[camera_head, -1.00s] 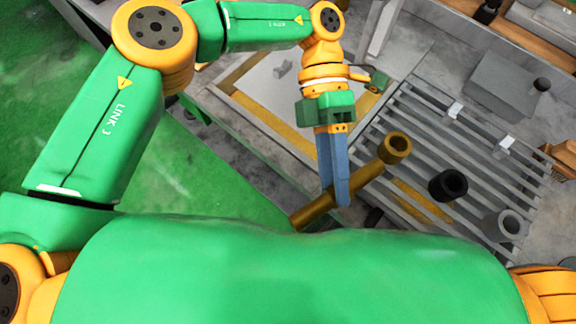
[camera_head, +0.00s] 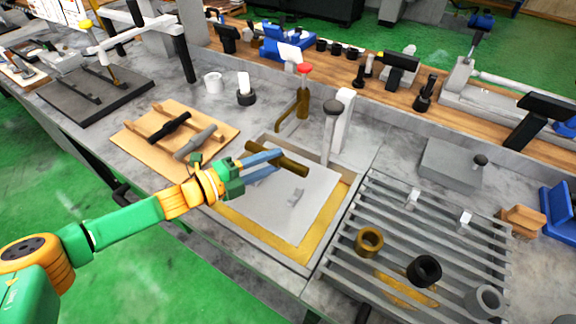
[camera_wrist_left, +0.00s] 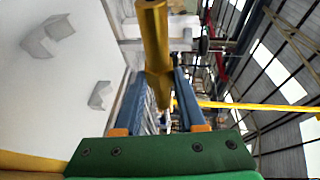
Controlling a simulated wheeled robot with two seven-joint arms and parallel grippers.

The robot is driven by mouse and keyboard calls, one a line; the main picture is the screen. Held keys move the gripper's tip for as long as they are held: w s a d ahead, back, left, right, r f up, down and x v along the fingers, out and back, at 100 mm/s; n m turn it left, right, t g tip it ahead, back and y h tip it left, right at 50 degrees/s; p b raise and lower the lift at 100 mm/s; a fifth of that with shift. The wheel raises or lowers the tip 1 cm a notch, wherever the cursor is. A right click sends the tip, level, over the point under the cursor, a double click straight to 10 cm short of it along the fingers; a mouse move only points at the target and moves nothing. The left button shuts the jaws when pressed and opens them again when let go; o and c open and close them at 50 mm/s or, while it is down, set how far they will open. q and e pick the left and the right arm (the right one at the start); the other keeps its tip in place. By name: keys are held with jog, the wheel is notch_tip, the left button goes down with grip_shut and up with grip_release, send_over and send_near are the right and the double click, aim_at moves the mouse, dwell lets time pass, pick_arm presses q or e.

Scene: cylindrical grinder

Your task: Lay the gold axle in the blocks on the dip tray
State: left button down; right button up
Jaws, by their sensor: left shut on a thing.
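The gold axle (camera_head: 290,166) is in my left gripper (camera_head: 264,162), whose blue fingers are shut on it. The axle is held above the dip tray (camera_head: 255,222), a pale panel with a yellow border. In the left wrist view the axle (camera_wrist_left: 154,45) runs between the fingers (camera_wrist_left: 158,105). One small grey block (camera_head: 296,196) shows on the tray in the head view. The left wrist view shows two notched blocks (camera_wrist_left: 47,36) and (camera_wrist_left: 99,95), both apart from the axle and empty. My right gripper is not in view.
A slatted rack (camera_head: 400,215) right of the tray bears a gold ring (camera_head: 369,241), a black ring (camera_head: 424,271) and a grey ring (camera_head: 486,301). A wooden board (camera_head: 222,133) with dark and grey axles lies left. A knobbed post (camera_head: 331,125) stands behind the tray.

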aim_at(272, 194)
pick_arm(q)
notch_tip(272, 194, down, 9)
jog(key=b, duration=0.8)
jog(key=shift+r, duration=0.15)
jog(key=shift+r, duration=0.15)
